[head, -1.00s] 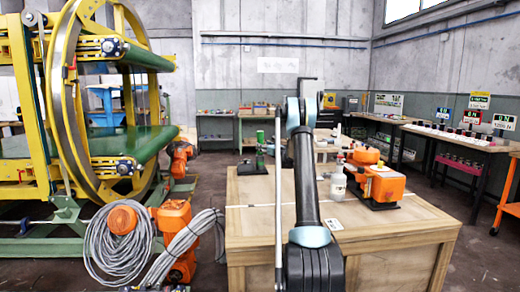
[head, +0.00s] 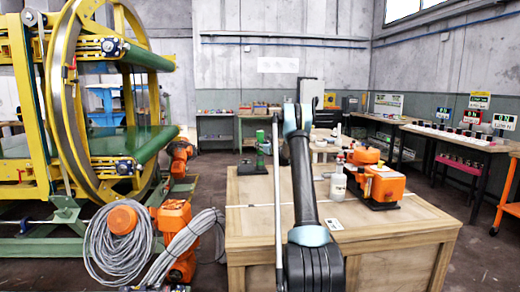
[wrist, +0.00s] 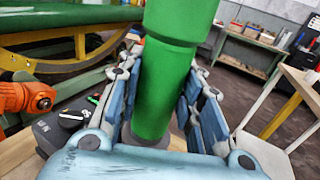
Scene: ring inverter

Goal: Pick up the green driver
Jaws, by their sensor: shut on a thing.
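The green driver (wrist: 166,75) is a thick green cylinder with a wider upper part. It stands nearly upright between the fingers of my gripper (wrist: 164,92) in the wrist view. The blue-grey fingers are closed against it on both sides. My gripper is mostly hidden by my arm there.
A dark base (head: 252,168) with a green part stands at the crate's far left. A white bottle (head: 338,180) and an orange machine (head: 380,186) stand on the crate to the right. Coiled grey cables (head: 120,245) and a large yellow ring frame (head: 75,110) are at left.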

